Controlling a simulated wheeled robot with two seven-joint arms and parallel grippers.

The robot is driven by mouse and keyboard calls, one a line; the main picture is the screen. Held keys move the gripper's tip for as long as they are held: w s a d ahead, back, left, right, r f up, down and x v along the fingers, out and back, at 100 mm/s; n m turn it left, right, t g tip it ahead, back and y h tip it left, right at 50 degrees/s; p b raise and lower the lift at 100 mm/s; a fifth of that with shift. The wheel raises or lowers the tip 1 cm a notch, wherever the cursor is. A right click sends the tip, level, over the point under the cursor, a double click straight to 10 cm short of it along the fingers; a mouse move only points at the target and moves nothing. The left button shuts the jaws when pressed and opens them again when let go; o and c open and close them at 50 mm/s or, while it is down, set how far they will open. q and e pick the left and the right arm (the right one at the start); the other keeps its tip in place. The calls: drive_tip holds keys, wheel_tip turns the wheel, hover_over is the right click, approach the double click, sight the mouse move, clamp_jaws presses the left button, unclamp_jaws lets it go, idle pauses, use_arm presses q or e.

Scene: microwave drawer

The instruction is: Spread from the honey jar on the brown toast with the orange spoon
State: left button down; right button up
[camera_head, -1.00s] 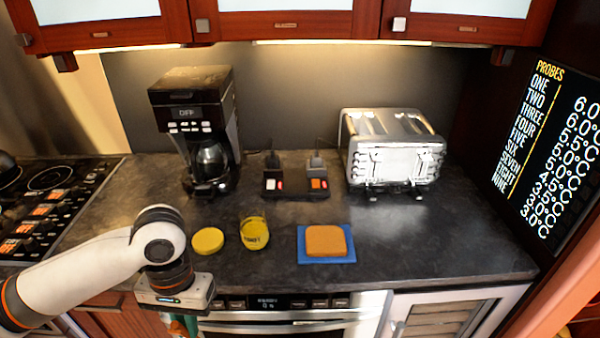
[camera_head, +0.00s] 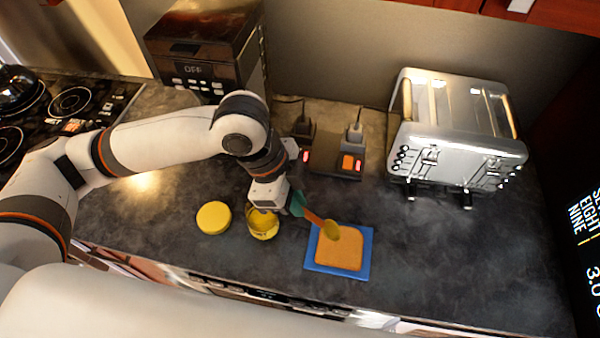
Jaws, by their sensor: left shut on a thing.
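The brown toast (camera_head: 341,252) lies on a blue square board (camera_head: 318,262) near the counter's front edge. The yellow honey jar (camera_head: 262,225) stands to its left, open at the top. A round yellow lid (camera_head: 213,218) lies left of the jar. My left gripper (camera_head: 290,204) is shut on the orange spoon (camera_head: 314,219), above and between jar and toast, partly over the jar's right side. The spoon's yellowish bowl (camera_head: 331,230) shows over the upper left part of the toast; whether it touches cannot be told. My right gripper is not in view.
A silver toaster (camera_head: 455,130) stands at the back right. A switch box (camera_head: 335,160) with lit buttons sits behind the toast. A coffee maker (camera_head: 205,50) is at the back left, beside the stove (camera_head: 70,100). The counter right of the toast is clear.

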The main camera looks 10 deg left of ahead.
use_arm(q)
drive_tip(key=shift+s+a+r+p, duration=0.1)
drive_tip(key=shift+s+p, duration=0.15)
drive_tip(key=shift+p, duration=0.05)
drive_tip(key=shift+f+b, duration=0.5)
drive_tip(key=shift+f, duration=1)
drive_tip(key=shift+f+b, duration=0.85)
drive_tip(key=shift+f, duration=1.15)
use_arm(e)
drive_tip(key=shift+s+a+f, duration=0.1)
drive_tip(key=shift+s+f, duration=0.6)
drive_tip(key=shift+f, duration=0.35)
use_arm(q)
drive_tip(key=shift+f+b, duration=0.4)
drive_tip(key=shift+f, duration=0.85)
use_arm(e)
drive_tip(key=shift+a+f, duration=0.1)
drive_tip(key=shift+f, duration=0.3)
use_arm(q)
drive_tip(key=shift+r, duration=0.1)
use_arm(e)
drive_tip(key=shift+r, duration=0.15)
